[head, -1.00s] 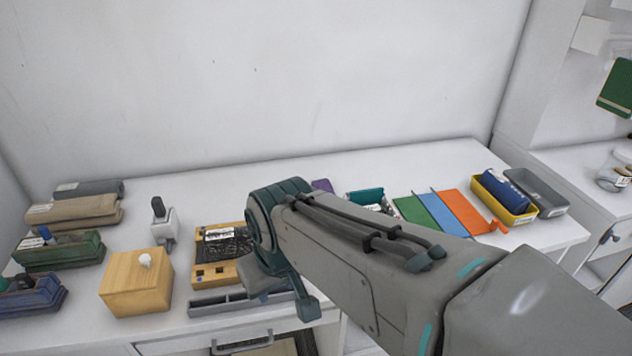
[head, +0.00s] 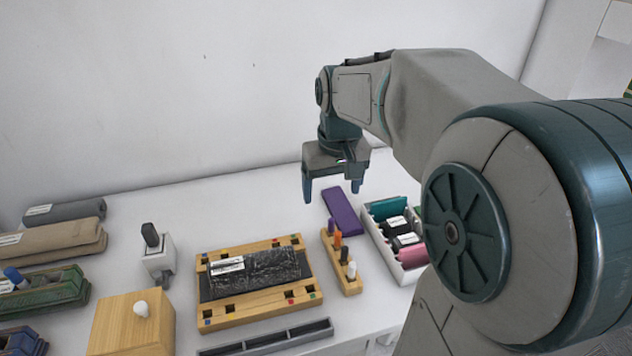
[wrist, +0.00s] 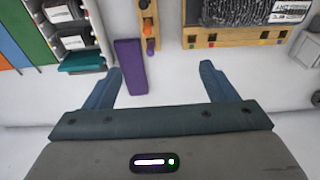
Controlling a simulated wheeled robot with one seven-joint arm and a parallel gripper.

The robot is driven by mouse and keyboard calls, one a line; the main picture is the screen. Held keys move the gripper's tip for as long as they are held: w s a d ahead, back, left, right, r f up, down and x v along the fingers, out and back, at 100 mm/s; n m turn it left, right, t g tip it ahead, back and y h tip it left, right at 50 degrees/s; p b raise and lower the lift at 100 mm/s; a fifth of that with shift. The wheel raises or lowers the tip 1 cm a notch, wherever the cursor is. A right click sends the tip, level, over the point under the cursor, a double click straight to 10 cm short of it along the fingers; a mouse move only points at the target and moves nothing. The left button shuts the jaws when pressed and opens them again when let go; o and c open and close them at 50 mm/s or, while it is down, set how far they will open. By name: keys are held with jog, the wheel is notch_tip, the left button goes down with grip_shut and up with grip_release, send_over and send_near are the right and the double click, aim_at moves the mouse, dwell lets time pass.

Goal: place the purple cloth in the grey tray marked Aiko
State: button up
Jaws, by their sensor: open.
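The purple cloth (head: 343,210) lies as a flat folded strip on the white table, beside a white box. It also shows in the wrist view (wrist: 130,67), close to the left finger. My gripper (head: 332,193) is open and empty, pointing down above the table near the far end of the cloth. In the wrist view the open fingers (wrist: 160,69) are spread wider than the cloth, with the cloth off-centre to the left. I cannot make out a grey tray marked Aiko in the current views; the labels are too small to read.
A white box (head: 406,276) with cloths and labelled items stands right of the purple cloth. A wooden peg holder (head: 347,276) stands in front, and a wooden frame (head: 235,317) with a black bag lies left. A divided grey tray (head: 270,341) is at the front.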

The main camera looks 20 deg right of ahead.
jog(key=w+d+f+g+b, duration=0.1)
jog(key=w+d+f, duration=0.25)
jog(key=w, duration=0.45)
jog(key=w+d+f+g, duration=0.15)
jog(key=w+d, duration=0.25)
jog(key=w, duration=0.4)
send_over(340, 203)
jog(key=shift+t, duration=0.45)
jog(key=f, duration=0.9)
jog(key=shift+w+a, duration=0.25)
jog(key=shift+s+d+f+p, duration=0.1)
jog(key=shift+f+p, duration=0.1)
jog(key=shift+f, duration=1.1)
jog(key=shift+s+d+f+p, duration=0.1)
jog(key=shift+f+p, duration=0.1)
jog(key=shift+f, duration=1.05)
jog(key=c, duration=1.2)
jog(key=shift+o, duration=0.2)
notch_tip(340, 203, up, 10)
jog(key=shift+b, duration=0.45)
